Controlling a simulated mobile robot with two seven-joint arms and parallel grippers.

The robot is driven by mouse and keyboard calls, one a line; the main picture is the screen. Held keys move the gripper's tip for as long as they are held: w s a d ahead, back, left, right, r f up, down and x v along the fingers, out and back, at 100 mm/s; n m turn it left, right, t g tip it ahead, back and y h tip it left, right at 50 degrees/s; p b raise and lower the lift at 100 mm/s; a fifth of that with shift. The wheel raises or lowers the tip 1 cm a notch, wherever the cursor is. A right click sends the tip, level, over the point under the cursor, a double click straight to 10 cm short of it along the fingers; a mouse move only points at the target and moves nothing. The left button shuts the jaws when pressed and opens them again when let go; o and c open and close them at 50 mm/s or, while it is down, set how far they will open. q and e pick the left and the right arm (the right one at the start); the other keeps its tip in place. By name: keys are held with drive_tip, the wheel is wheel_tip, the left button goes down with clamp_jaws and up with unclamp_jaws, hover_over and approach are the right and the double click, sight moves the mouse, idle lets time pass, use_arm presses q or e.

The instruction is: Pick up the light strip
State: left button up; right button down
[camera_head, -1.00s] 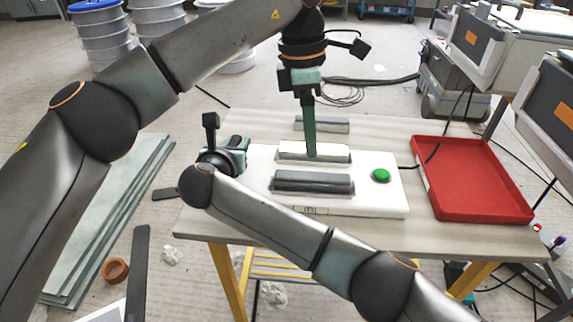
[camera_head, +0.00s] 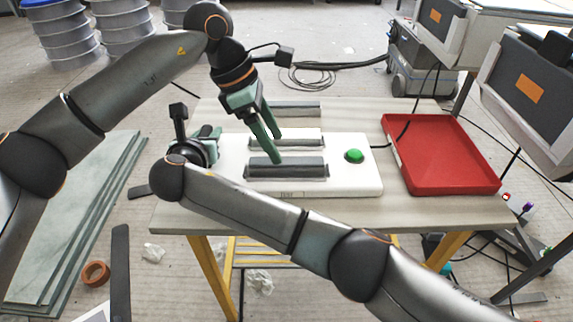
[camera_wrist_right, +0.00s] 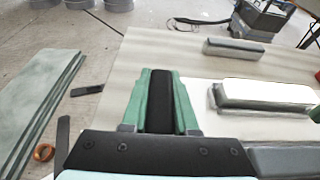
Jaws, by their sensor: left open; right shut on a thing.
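A white board (camera_head: 352,182) lies on the table with a green button (camera_head: 354,156). On it are a grey-framed dark strip (camera_head: 305,170) in front and a second strip (camera_head: 310,143) behind it. The rear one shows a bright white top in the right wrist view (camera_wrist_right: 270,91). I cannot tell which is the light strip. My left gripper (camera_head: 278,148) is open, its two green fingers tilted down above these strips; contact is unclear. My right gripper (camera_head: 207,146) is at the board's left end. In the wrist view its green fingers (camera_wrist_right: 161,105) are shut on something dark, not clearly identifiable.
A grey bar (camera_head: 297,108) lies on the table behind the board. A red tray (camera_head: 450,180) stands at the right of the table (camera_head: 420,212). A cable runs over the tray's left side. Bare table shows along the front. Carts stand behind at the right.

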sight(286, 160)
use_arm(q)
drive_tip(key=x, duration=0.5)
drive_tip(key=shift+w, duration=0.2)
clamp_jaws()
idle(0.3)
drive_tip(key=shift+r, duration=0.1)
idle(0.7)
